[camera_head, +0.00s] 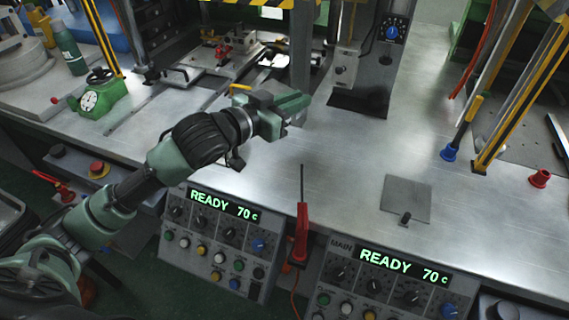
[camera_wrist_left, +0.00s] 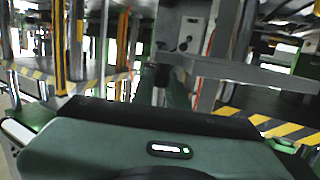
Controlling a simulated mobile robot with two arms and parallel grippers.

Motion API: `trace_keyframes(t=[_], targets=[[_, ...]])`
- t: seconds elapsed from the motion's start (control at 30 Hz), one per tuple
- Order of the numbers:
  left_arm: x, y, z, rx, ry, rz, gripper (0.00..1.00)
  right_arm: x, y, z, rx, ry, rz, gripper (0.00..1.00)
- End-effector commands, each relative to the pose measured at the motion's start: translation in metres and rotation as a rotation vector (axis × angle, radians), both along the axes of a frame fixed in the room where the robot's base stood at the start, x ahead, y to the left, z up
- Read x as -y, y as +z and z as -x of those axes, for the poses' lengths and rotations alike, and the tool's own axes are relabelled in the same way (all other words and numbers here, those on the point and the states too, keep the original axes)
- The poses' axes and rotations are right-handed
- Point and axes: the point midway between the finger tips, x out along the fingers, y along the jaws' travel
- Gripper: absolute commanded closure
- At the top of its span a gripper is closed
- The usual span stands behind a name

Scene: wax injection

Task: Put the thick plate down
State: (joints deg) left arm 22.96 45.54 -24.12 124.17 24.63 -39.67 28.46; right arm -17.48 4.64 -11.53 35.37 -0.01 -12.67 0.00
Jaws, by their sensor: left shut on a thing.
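My left gripper (camera_head: 288,106) is above the metal bench, left of the middle in the head view. It is shut on the thick plate, which is mostly hidden by the gripper in that view. In the left wrist view, a grey plate (camera_wrist_left: 245,72) shows nearly edge-on beyond the dark front of the gripper. It reaches toward the right edge of the picture. Its exact grip and height over the bench are hard to tell. My right gripper is in neither view.
A flat grey plate with a black knob (camera_head: 400,190) lies at front right. A red-handled tool (camera_head: 301,235) stands at the front edge. A machine column (camera_head: 375,60) rises behind. A green dial gauge (camera_head: 100,98) is at left.

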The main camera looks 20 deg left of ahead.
Motion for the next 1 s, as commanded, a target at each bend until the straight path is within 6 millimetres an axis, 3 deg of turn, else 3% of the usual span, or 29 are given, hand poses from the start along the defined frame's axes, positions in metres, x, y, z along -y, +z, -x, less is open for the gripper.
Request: trace_keyframes(t=[0.1, 0.43, 1.0], targets=[[0.0, -0.033, 0.001, -0.006, 0.001, 0.001, 1.0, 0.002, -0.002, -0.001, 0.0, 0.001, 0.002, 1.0], [0.0, -0.114, 0.001, -0.002, 0.0, 0.002, 1.0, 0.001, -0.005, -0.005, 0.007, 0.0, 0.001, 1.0], [0.001, -0.18, 0.001, 0.001, 0.0, 0.002, 1.0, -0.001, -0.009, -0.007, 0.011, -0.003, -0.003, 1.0]])
